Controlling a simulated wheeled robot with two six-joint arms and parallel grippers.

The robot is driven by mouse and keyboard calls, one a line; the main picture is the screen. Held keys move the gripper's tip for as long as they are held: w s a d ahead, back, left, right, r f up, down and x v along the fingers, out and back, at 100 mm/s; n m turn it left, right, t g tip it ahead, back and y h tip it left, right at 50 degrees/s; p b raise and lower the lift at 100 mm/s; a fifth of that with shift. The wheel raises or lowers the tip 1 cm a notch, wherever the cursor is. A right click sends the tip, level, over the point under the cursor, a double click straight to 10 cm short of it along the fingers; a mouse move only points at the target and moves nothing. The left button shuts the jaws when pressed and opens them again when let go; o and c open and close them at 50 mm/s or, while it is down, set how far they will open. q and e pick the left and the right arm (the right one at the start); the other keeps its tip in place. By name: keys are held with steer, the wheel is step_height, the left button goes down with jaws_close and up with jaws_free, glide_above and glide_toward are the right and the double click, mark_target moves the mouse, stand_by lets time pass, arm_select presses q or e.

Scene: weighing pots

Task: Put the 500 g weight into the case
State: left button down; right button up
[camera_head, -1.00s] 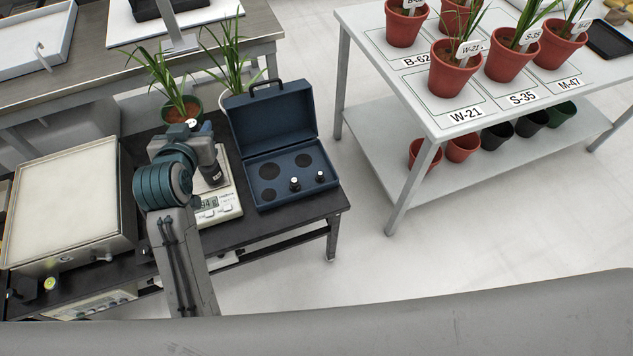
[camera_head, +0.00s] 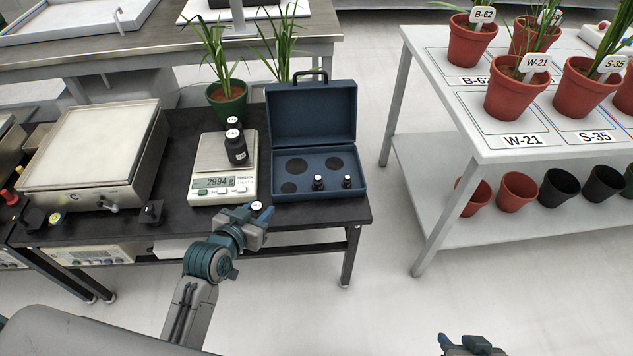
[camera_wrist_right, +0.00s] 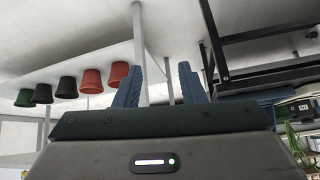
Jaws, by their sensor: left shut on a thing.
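My left gripper (camera_head: 254,222) is shut on a small weight with a white top (camera_head: 256,206), in front of the case and the scale. I take it for the 500 g weight; its label is too small to read. The gripper hides its lower part. The blue case (camera_head: 310,112) stands open, lid up at the back. Two small weights, one left (camera_head: 318,183) and one right (camera_head: 347,181), sit in its front row.
The scale (camera_head: 209,187) reads 2994 g and bears a large black weight (camera_head: 237,150) and another white-topped one (camera_head: 233,123). A potted plant (camera_head: 229,105) stands behind. A white-topped box (camera_head: 95,145) is at left. The black table's front strip (camera_head: 310,213) is clear.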

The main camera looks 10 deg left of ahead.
arm_select(q)
steer(key=shift+f, duration=0.35)
steer(key=shift+w, duration=0.4)
steer(key=b, duration=0.2)
glide_above(289, 189)
steer(key=shift+w+f, duration=0.1)
steer(key=shift+f, duration=0.65)
step_height(289, 189, down, 4)
steer(key=shift+r, duration=0.25)
arm_select(e)
steer(key=shift+w+a+m+t+y, duration=0.35)
steer(key=shift+a+t, duration=0.35)
steer(key=shift+t, duration=0.4)
arm_select(q)
steer(key=shift+f, duration=0.1)
steer(key=c, duration=1)
jaws_free()
steer(key=shift+o, duration=0.2)
